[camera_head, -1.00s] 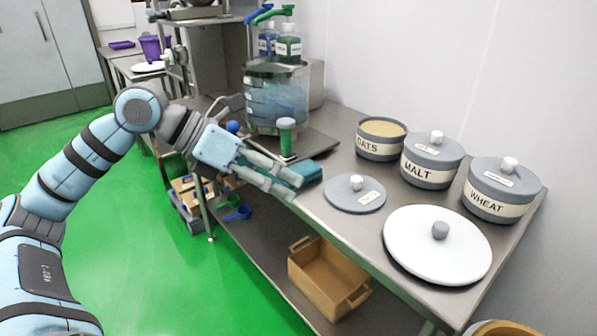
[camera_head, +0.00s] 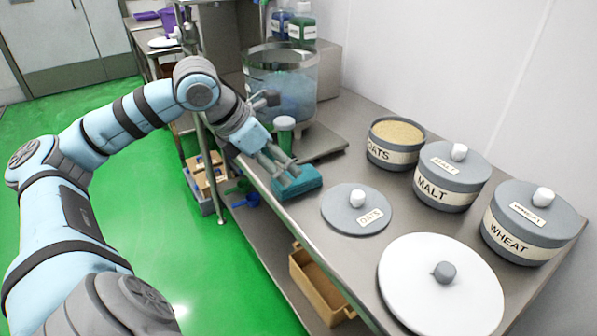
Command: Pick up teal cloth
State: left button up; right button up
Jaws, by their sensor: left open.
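The teal cloth (camera_head: 300,184) lies folded on the steel table, close to its front edge and left of the grey OATS lid. My left gripper (camera_head: 284,172) is open, with its fingers pointing down at the cloth. The fingertips overlap the cloth's left part in the picture; I cannot tell whether they touch it. My right gripper is not in view.
A green-and-white bottle (camera_head: 284,134) stands just behind the gripper, with a large clear container (camera_head: 281,75) behind it. The OATS lid (camera_head: 357,209) and a white lid (camera_head: 440,285) lie to the right. OATS (camera_head: 396,143), MALT (camera_head: 450,175) and WHEAT (camera_head: 527,222) pots line the wall.

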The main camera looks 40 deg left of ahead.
pick_arm(q)
jog(key=shift+w+d+f+p, duration=0.1)
jog(key=shift+w+p, duration=0.15)
jog(key=shift+p, duration=0.1)
jog(key=shift+w+f, duration=0.2)
jog(key=shift+f, duration=0.05)
jog(key=w+f+p, duration=0.1)
jog(key=p, duration=0.1)
jog(key=shift+w+d+p, duration=0.1)
jog(key=shift+d+p, duration=0.05)
jog(key=shift+p, duration=0.2)
jog(key=x, duration=0.3)
jog(key=shift+w+f, duration=0.2)
jog(key=shift+f, duration=0.1)
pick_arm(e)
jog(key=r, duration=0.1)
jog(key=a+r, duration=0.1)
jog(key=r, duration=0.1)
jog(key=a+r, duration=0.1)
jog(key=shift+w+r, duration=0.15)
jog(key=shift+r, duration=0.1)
pick_arm(q)
jog(key=c, duration=0.7)
jog(key=shift+r, duration=0.1)
notch_tip(320, 180, up, 20)
jog(key=p, duration=0.8)
jog(key=shift+c, duration=0.2)
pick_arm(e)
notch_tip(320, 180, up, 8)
